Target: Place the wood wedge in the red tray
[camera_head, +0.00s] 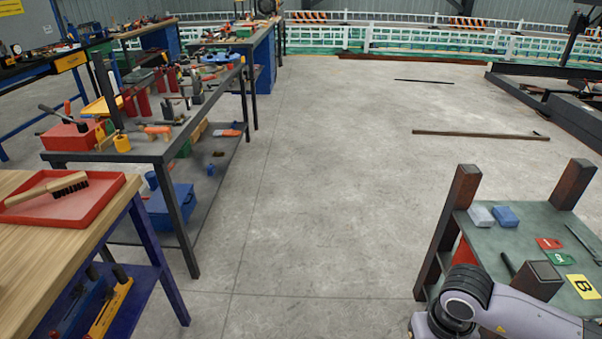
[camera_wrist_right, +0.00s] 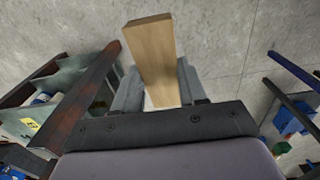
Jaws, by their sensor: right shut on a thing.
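The wood wedge (camera_wrist_right: 151,48) is a pale, flat-sided wooden piece in the right wrist view. My right gripper (camera_wrist_right: 157,76) is shut on it, with one grey finger on each side, and the wedge sticks out past the fingers. Bare concrete floor lies behind the wedge in that view. The red tray (camera_head: 104,190) lies on a wooden-topped table at the left edge of the head view. A brush (camera_head: 55,188) with a wooden handle lies in the tray. In the head view my right arm shows at the lower right. My left gripper is not in view.
A green-topped table (camera_head: 500,240) with rust-brown posts stands at the right, near my right arm. A dark-framed tool bench (camera_head: 170,150) stands beyond the tray's table. Open concrete floor (camera_head: 320,200) lies between them. A long brown bar (camera_head: 480,134) lies on the floor.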

